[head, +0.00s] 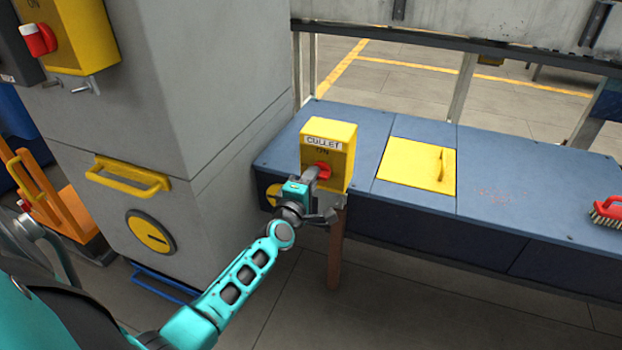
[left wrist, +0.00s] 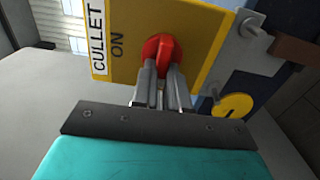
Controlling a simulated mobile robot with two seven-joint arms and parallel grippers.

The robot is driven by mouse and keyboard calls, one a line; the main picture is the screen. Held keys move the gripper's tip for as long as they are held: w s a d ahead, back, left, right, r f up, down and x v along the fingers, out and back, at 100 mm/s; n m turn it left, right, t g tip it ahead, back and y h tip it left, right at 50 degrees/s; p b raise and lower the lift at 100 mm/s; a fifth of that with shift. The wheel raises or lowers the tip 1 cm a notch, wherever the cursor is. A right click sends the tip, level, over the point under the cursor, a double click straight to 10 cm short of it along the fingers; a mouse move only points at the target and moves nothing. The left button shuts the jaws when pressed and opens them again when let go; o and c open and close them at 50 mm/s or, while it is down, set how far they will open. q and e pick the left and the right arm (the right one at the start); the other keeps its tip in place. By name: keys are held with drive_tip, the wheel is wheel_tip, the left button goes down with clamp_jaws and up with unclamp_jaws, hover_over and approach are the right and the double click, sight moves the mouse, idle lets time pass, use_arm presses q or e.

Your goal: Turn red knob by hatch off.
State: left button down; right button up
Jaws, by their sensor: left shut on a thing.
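The red knob (head: 323,171) sits on the front of a yellow box (head: 342,150) labelled CULLET, with ON printed below the label. The box stands at the front edge of the blue bench, left of the yellow hatch (head: 418,166). My left gripper (head: 312,180) is at the knob. In the left wrist view its fingers (left wrist: 162,88) are shut on the red knob (left wrist: 160,56), whose lower part they hide. The yellow box (left wrist: 203,25) fills the top of that view. My right gripper does not show in either view.
A grey cabinet (head: 215,75) stands left of the blue bench (head: 500,200). A red brush (head: 606,212) lies at the bench's right end.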

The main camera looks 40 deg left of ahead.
use_arm(q)
drive_tip(key=c, duration=1.1)
unclamp_jaws()
drive_tip(key=shift+c, duration=0.2)
drive_tip(key=p+v, duration=0.2)
drive_tip(key=v, duration=1.1)
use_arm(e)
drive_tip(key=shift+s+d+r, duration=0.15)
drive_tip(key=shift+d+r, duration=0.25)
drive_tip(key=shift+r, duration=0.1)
use_arm(q)
drive_tip(key=shift+a, duration=0.1)
